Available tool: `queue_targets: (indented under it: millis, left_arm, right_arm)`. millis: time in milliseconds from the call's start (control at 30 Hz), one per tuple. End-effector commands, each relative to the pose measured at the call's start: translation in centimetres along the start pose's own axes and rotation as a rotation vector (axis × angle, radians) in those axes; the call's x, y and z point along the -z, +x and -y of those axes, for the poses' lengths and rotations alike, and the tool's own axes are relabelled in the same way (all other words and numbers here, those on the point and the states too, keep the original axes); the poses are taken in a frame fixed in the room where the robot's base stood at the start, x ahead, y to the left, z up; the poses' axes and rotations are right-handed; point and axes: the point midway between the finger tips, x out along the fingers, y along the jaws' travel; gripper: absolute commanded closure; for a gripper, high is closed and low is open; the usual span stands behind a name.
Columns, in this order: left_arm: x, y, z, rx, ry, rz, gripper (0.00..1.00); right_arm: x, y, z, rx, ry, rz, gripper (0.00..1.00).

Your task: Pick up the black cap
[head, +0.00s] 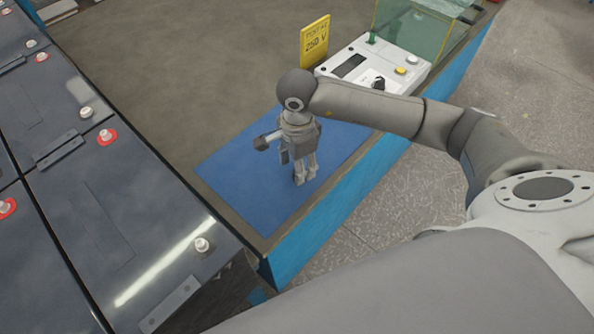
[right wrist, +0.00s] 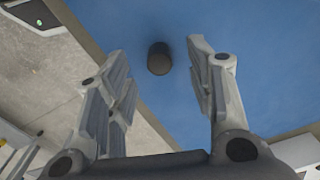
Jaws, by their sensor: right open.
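The black cap (right wrist: 159,58) is a small dark cylinder on the blue mat (head: 235,170). In the right wrist view it stands just beyond the fingertips, in the gap between them, with clear blue to both sides. My right gripper (head: 305,178) is open and empty, pointing down over the mat; its two fingers also frame the cap in the right wrist view. In the head view the cap is not visible, probably hidden behind the gripper. My left gripper is not in view.
Dark battery blocks (head: 95,210) with metal terminals line the left. Behind the mat stand a yellow "250 V" sign (head: 314,40), a white panel with knobs (head: 400,58) and a glass tank (head: 415,30). The grey bench top (head: 200,60) is largely clear.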

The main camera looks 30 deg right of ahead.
Motion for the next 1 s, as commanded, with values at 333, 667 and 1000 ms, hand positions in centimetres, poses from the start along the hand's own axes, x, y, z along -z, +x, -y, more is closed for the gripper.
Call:
queue_targets:
  millis: [333, 667, 1000]
  left_arm:
    - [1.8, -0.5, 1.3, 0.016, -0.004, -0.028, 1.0]
    - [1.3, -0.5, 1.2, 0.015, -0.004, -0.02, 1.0]
    - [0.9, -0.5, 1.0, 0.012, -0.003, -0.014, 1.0]
  right_arm:
    - [0.0, 3.1, -0.1, -0.001, 0.0, 0.0, 0.51]
    - [0.0, 3.1, -0.1, 0.0, 0.0, 0.0, 0.75]
    - [0.0, 3.1, -0.1, 0.0, 0.0, 0.0, 0.88]
